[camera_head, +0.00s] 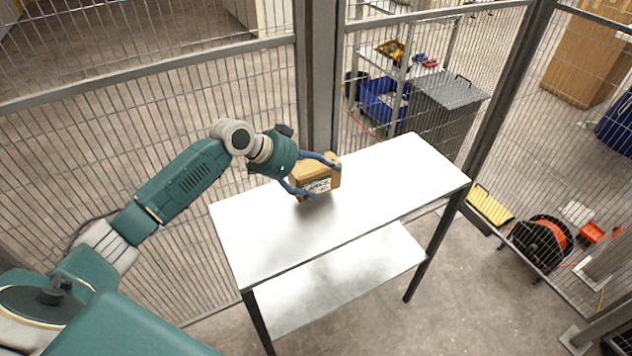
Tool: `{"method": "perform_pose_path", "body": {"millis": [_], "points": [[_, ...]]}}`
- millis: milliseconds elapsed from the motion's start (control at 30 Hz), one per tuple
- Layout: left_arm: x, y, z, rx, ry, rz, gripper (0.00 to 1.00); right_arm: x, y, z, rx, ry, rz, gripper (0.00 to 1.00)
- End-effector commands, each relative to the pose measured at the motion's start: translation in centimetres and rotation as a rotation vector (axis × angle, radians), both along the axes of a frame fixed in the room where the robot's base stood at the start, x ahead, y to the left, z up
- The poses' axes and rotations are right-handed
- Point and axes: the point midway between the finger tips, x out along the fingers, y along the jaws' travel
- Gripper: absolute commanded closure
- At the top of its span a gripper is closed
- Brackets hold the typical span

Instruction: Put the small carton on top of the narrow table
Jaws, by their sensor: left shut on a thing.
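The small carton (316,177) is a brown box with a white printed label, in the middle of the head view. It is over the top of the narrow table (390,190), near its back edge. I cannot tell whether its underside touches the tabletop. My left gripper (322,177) is shut on the carton, with one blue finger along its upper back side and the other at its lower left front. The narrow table has a shiny white top, a lower shelf and dark legs. My right gripper is not in view.
A wire mesh fence with a grey post (318,70) stands right behind the table. Beyond it are a cart with a blue bin (384,100), a grey bin (446,100) and a cable reel (541,243). The tabletop right of the carton is bare.

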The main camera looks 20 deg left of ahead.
Motion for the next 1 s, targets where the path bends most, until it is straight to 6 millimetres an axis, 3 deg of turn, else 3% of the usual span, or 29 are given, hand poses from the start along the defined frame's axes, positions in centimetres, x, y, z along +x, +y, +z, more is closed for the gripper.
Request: {"method": "perform_pose_path", "body": {"millis": [200,433,467,533,1000], "points": [[-0.1,-0.1,-3.1,-0.002,0.004,0.001,0.55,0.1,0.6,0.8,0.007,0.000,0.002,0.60],[0.0,0.0,-3.6,0.001,-0.001,0.000,0.55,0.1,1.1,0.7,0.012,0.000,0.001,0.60],[-0.1,0.0,-3.7,0.001,0.002,0.000,0.20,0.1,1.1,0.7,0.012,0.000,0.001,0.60],[-0.1,0.0,-3.7,0.001,0.002,0.000,0.06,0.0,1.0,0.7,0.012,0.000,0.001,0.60],[-0.8,0.7,-2.9,0.003,0.000,0.001,0.05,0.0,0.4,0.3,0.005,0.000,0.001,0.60]]}}
